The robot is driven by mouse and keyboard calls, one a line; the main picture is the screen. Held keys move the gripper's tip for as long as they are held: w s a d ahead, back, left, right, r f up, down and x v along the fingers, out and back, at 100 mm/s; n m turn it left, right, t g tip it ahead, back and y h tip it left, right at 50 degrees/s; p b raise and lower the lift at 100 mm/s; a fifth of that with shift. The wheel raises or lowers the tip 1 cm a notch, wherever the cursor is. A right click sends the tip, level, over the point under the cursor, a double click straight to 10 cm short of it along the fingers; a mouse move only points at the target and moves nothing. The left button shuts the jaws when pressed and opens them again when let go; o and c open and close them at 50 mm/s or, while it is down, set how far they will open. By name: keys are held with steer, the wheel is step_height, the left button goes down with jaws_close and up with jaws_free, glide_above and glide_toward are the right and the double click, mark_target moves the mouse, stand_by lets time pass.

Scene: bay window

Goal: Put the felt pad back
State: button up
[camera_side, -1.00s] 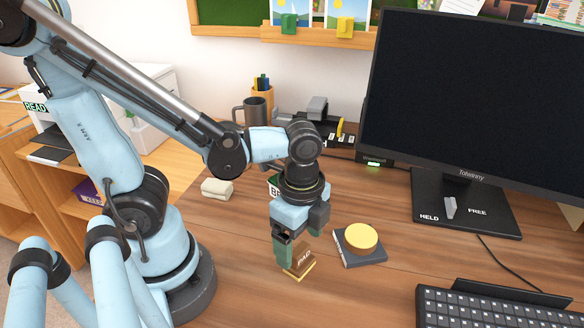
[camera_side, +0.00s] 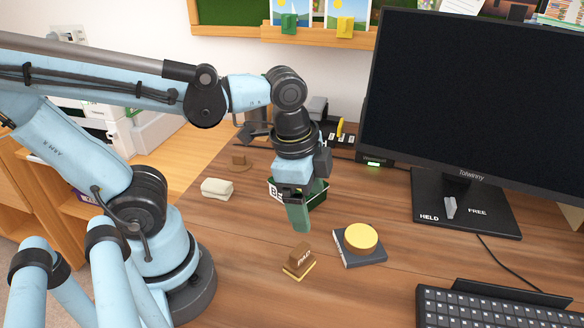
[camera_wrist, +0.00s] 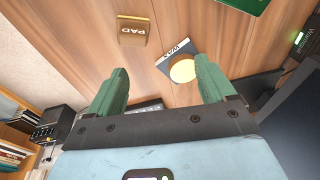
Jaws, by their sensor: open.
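A small brown block marked PAD (camera_side: 299,258), with a yellow layer along its bottom edge, stands on the wooden desk. It also shows at the top of the wrist view (camera_wrist: 132,32). My gripper (camera_side: 299,222) is open and empty, above the desk and behind the block, apart from it. In the wrist view its two green fingers are spread with nothing between them (camera_wrist: 160,80). A round yellow disc (camera_side: 360,238) sits on a dark grey base (camera_side: 372,260) right of the block; the wrist view shows WAX on that base (camera_wrist: 175,50).
A green bin (camera_side: 318,196) stands behind my gripper, its label partly hidden. The monitor (camera_side: 470,100) and keyboard (camera_side: 500,308) bound the right. The front middle desk is clear.

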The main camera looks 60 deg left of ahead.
steer(key=w+a+r+n+t, duration=0.1)
steer(key=w+a+n+t, duration=0.3)
steer(key=n, duration=0.5)
steer(key=shift+w+a+r+t, duration=0.3)
steer(key=shift+a+t, duration=0.2)
steer(key=shift+a, duration=0.15)
